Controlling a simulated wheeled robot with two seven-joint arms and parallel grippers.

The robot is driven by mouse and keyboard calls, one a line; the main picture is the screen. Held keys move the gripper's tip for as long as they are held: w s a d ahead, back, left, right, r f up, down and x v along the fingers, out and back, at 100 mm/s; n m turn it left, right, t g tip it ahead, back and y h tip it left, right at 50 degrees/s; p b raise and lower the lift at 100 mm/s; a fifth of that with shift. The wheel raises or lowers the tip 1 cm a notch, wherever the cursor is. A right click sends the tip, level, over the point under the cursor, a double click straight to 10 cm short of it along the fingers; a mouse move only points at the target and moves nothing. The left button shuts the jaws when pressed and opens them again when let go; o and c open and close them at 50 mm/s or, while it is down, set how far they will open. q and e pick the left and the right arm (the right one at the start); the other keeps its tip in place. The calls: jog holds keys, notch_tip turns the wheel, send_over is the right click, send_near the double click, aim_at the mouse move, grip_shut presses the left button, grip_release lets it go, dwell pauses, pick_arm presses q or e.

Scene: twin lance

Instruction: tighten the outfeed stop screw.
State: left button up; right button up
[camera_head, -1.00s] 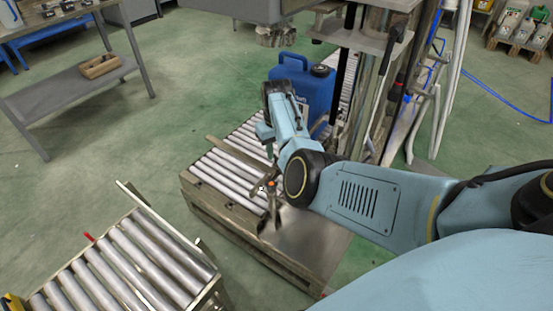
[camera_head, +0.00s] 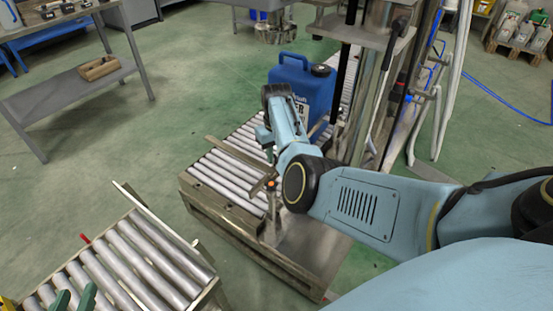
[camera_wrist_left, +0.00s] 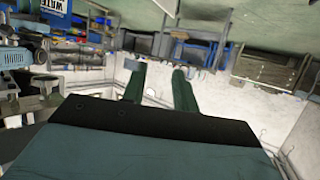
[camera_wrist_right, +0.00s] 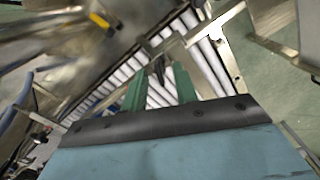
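The outfeed end of the roller conveyor (camera_head: 225,175) carries a metal stop bar (camera_head: 232,153) across its rollers. A small orange-topped part (camera_head: 271,184), possibly the stop screw, sits at the bar's near right end on a bracket. My right gripper (camera_head: 268,152) points down just above it. In the right wrist view its green fingers (camera_wrist_right: 159,74) are apart, with a small dark part between or beyond them; contact cannot be told. My left gripper (camera_head: 74,300) is low at the left over the other rollers. Its fingers (camera_wrist_left: 159,85) are apart and empty.
A blue jerrycan (camera_head: 300,88) stands on the rollers behind my right wrist, close to the machine's upright column (camera_head: 375,95). A separate roller section (camera_head: 135,260) is at lower left. Green floor lies open between the conveyors and the grey table (camera_head: 75,95).

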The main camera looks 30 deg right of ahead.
jog(key=shift+f+b, duration=0.55)
jog(key=shift+b, duration=0.1)
jog(key=shift+f+b, duration=0.2)
jog(key=shift+b, duration=0.1)
pick_arm(q)
notch_tip(320, 180, up, 9)
jog(key=w+d+t+h, duration=0.1)
jog(key=d+t+h, duration=0.1)
jog(key=t, duration=0.4)
jog(key=shift+r, duration=0.15)
pick_arm(e)
jog(key=shift+f, duration=0.15)
pick_arm(q)
jog(key=shift+w, duration=0.1)
